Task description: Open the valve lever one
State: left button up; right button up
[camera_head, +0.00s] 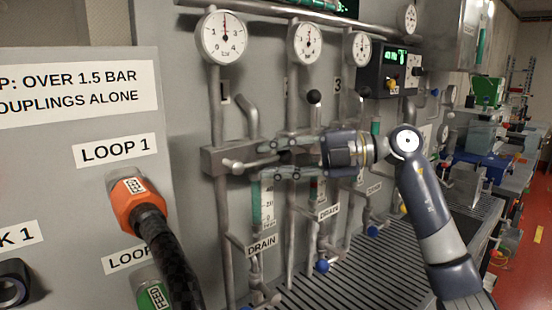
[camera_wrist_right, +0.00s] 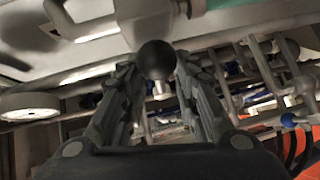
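My right gripper (camera_head: 264,160) reaches in from the right with its fingers one above the other, spread apart, at the left-hand valve under the first gauge. A grey metal lever (camera_head: 240,164) there runs toward the gap between the fingers. In the right wrist view, a black ball knob (camera_wrist_right: 156,60) sits between the fingertips of my right gripper (camera_wrist_right: 157,75). I cannot tell whether the fingers touch it. In the head view the fingers hide this knob. A second valve's black knob (camera_head: 314,96) stands upright above the gripper. My left gripper is out of view.
Round gauges (camera_head: 222,36) line the panel above. Vertical pipes and DRAIN labels (camera_head: 262,246) lie below, with blue knobs (camera_head: 322,266) above a slotted grate (camera_head: 355,275). An orange coupling (camera_head: 130,200) with a black hose stands out at the left.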

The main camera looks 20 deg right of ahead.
grip_shut()
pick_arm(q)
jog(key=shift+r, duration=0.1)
